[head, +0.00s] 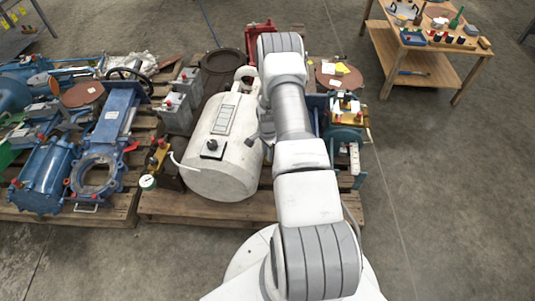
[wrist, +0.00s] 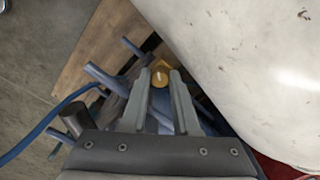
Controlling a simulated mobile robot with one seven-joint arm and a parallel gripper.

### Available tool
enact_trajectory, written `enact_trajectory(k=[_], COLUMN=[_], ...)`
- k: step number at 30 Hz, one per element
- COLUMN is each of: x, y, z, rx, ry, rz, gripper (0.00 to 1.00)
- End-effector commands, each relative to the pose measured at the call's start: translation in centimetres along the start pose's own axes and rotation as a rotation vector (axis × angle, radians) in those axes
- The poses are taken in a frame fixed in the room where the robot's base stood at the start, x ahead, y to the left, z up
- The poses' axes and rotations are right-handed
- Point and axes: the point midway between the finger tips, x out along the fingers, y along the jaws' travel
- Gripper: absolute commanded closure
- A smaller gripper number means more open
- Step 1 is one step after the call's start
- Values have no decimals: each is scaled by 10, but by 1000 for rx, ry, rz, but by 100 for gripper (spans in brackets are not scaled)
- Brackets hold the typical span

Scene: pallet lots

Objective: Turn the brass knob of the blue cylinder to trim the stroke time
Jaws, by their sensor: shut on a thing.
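The brass knob (wrist: 160,78) shows in the wrist view between the two fingertips of my gripper (wrist: 160,76), which is shut on it. A pale mark crosses the knob's round face. The blue cylinder (wrist: 106,78) is partly visible behind and left of the fingers, with rod-like parts sticking out; my fingers and gripper body hide much of it. In the head view my arm reaches away over the pallet, and its own links hide the gripper and the knob.
A white tank (head: 222,148) stands close beside the gripper; it fills the right of the wrist view (wrist: 255,60). A blue hose (wrist: 40,130) curves at left. Blue valves (head: 102,140) crowd the left pallet. A wooden table (head: 425,65) stands back right. The floor at right is clear.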

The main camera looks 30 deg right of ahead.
Motion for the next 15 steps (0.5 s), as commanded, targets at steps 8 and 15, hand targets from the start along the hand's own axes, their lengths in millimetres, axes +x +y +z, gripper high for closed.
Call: enact_trajectory(k=[8,15], x=[0,0], y=[0,0], z=[0,0], rx=[-1,0], ry=[0,0], rz=[0,0], gripper=[100,41])
